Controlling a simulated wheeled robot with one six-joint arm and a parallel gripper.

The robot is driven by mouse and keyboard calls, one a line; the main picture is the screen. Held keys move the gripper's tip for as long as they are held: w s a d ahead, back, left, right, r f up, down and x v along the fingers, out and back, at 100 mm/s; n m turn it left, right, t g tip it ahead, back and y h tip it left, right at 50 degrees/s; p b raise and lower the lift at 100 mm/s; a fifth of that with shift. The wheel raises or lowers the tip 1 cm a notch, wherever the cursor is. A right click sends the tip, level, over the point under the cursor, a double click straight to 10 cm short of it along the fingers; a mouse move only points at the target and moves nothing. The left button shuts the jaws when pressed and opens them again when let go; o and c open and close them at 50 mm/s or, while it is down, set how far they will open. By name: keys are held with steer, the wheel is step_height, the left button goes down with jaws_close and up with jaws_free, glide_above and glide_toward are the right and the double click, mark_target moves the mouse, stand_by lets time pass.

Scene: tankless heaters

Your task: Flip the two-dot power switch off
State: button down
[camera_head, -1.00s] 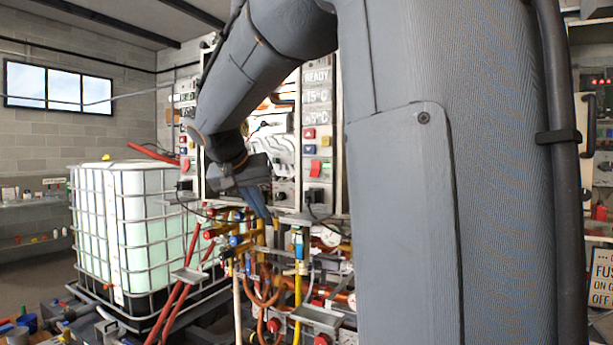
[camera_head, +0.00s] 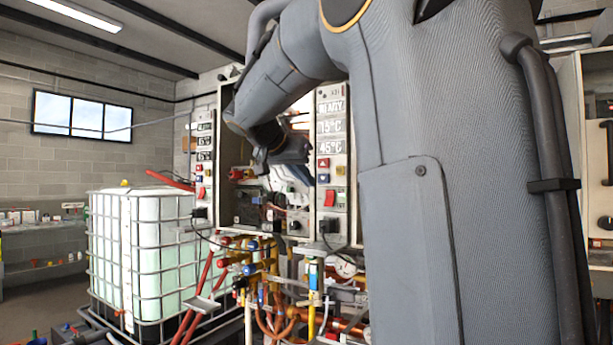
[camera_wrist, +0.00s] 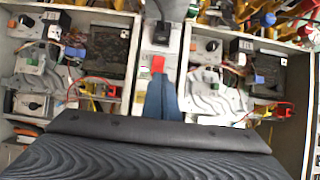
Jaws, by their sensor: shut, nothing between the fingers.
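A red power switch (camera_wrist: 158,64) sits on a pale panel between two open heater cabinets in the wrist view. My gripper (camera_wrist: 159,80) is shut and empty, its blue fingers pointing at that switch with their tips close beside it. Contact cannot be told. In the head view, my gripper (camera_head: 306,180) is in front of the open heater cabinet. Red switches show there on the left panel (camera_head: 201,192) and on the right panel (camera_head: 330,198), which also has a READY display (camera_head: 330,106). Dot marks are too small to read, and the switch positions are unclear.
A black socket box (camera_wrist: 162,32) is beyond the switch in the wrist view. Colored pipes and valves (camera_head: 262,270) crowd below the cabinet. A caged white tank (camera_head: 150,250) stands at the left. My arm hides much of the right side.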

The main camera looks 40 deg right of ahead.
mark_target(328, 203)
steer(key=p+x, duration=0.4)
steer(key=x, duration=0.7)
steer(key=shift+a, duration=0.1)
steer(key=shift+f+b, duration=0.2)
steer(key=shift+b, duration=0.35)
